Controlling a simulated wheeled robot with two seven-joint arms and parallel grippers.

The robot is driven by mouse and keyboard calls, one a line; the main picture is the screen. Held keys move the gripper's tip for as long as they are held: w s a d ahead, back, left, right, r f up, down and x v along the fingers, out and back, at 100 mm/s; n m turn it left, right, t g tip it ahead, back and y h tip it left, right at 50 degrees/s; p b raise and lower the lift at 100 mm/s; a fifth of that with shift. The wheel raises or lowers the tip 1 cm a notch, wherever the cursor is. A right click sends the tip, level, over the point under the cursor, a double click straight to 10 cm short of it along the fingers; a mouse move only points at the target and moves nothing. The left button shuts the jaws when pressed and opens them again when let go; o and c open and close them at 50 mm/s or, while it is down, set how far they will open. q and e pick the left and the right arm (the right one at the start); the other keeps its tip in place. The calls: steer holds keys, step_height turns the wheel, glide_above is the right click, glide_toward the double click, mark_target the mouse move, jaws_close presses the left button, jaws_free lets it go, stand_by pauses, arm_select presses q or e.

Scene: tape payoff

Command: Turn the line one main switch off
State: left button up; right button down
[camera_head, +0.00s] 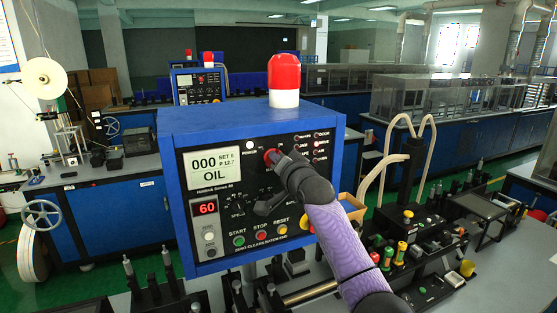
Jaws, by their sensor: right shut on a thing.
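The line one control box (175,165) is a blue cabinet with a dark front panel, close in front of me. A red knob (269,157), which looks like the main switch, shows at the upper middle of the panel, right of the display. My right gripper (275,160) reaches in from the lower right and is shut on this switch. My dark wrist hides most of the switch and its markings, so I cannot tell its position. My left gripper is not in view.
The display (213,168) reads "000" and "OIL". A red counter (205,208) shows 60. Green, red and yellow buttons (260,234) line the panel's bottom. A red-topped beacon (284,80) stands on the box. Machine parts and spools (400,250) crowd the bench at right.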

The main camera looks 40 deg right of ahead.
steer(key=shift+w+a+n+p, duration=0.15)
steer(key=shift+n+p, duration=1.1)
steer(key=shift+n, duration=3.05)
steer(key=shift+s+a+n+p, duration=0.15)
steer(key=shift+n+p, duration=1.1)
steer(key=shift+n, duration=3.05)
steer(key=shift+w, duration=0.1)
steer(key=c, duration=0.7)
jaws_free()
steer(key=shift+o, duration=0.2)
steer(key=shift+a, duration=0.1)
